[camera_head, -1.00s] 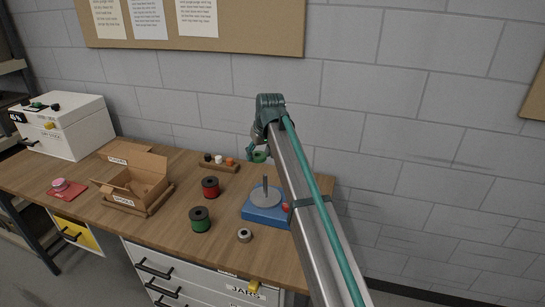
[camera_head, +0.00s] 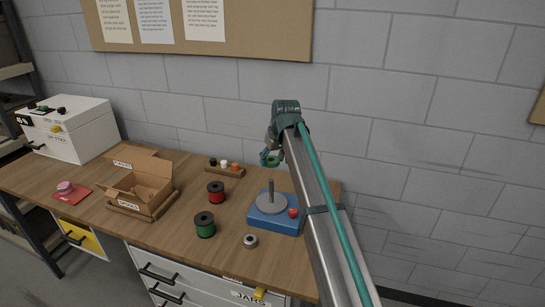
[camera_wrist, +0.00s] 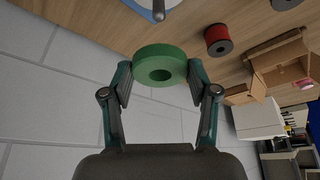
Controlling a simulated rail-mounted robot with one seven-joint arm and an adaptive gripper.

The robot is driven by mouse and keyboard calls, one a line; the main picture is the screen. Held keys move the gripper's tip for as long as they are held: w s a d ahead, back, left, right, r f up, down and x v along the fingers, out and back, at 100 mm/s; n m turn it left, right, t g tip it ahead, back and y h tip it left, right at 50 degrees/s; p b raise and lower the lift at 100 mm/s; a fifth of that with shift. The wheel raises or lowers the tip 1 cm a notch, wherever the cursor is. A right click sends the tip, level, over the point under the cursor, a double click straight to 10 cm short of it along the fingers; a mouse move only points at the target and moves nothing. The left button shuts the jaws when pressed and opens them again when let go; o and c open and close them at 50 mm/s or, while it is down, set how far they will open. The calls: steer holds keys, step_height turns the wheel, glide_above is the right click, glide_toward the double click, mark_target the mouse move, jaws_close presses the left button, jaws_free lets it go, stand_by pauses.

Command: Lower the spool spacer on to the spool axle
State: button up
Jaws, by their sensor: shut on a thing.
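The spool spacer is a thick green ring (camera_wrist: 150,53) with a central hole, held between the two fingers of my gripper (camera_wrist: 160,78) in the wrist view. In the head view the green ring (camera_head: 271,160) hangs in the air at the end of my arm, tilted. The spool axle (camera_head: 270,189) is an upright grey post on a round grey plate over a blue base (camera_head: 265,224). The ring appears above the axle in the picture and apart from it. In the wrist view the post and a blue edge show only partly at the top.
A red knob (camera_head: 293,213) sits on the blue base. A red spool (camera_head: 216,192), a green spool (camera_head: 204,225) and a small grey ring (camera_head: 250,241) stand to its left. A cardboard box (camera_head: 140,188) is further left. A small rack (camera_head: 225,170) stands behind.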

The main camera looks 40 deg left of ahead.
steer(key=b, duration=0.2)
glide_above(273, 202)
steer(key=shift+s+f, duration=0.1)
steer(key=shift+f, duration=2.75)
steer(key=shift+f+b, duration=0.8)
steer(key=shift+f, duration=1.5)
steer(key=shift+f, duration=0.35)
steer(key=shift+f+b, duration=1.35)
steer(key=shift+f, duration=1.95)
steer(key=o, duration=1)
